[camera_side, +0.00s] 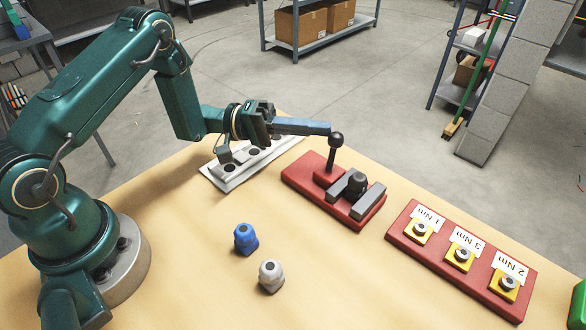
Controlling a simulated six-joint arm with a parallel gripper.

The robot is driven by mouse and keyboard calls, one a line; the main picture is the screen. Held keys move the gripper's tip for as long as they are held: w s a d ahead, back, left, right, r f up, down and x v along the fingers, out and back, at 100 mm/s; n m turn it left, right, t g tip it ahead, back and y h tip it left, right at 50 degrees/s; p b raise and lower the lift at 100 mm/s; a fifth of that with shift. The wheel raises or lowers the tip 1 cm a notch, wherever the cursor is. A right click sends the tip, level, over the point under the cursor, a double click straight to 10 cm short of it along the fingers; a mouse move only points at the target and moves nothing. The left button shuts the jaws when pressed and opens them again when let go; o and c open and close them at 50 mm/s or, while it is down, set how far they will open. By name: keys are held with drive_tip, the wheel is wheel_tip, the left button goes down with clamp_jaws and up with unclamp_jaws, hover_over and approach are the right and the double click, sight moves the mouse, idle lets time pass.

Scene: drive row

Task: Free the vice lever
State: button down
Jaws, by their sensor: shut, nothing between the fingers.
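The vice has a red base (303,177) and two grey jaws (368,203) and stands on the table's far side. A dark knob-shaped piece (357,182) sits between the jaws. The black vice lever (332,157) rises from the left part of the base, tilted slightly, with a ball at its top. My gripper (325,128) points right, with its fingers shut and empty. Its fingertips are right at the lever's ball; I cannot tell whether they touch it.
A white tray (233,175) with dark-holed parts lies under my gripper. A blue piece (246,239) and a white piece (271,275) stand in front. A red board (408,241) with yellow sockets labelled in Nm is at right. A green object (578,305) shows at the right edge.

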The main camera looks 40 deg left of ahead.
drive_tip(key=shift+s+d+f, duration=0.1)
drive_tip(key=shift+s+f, duration=0.1)
drive_tip(key=shift+s, duration=0.6)
drive_tip(key=shift+s+d+f, duration=0.1)
drive_tip(key=shift+s+f, duration=0.05)
drive_tip(key=shift+s, duration=0.65)
idle(2.2)
drive_tip(key=shift+w+a+r, duration=0.25)
drive_tip(key=shift+w+a, duration=0.05)
drive_tip(key=shift+a, duration=0.05)
drive_tip(key=a, duration=0.3)
drive_tip(key=s+a+f, duration=0.1)
drive_tip(key=a, duration=0.7)
drive_tip(key=shift+s+a+f, duration=0.15)
drive_tip(key=shift+s+f, duration=0.05)
drive_tip(key=shift+s, duration=0.1)
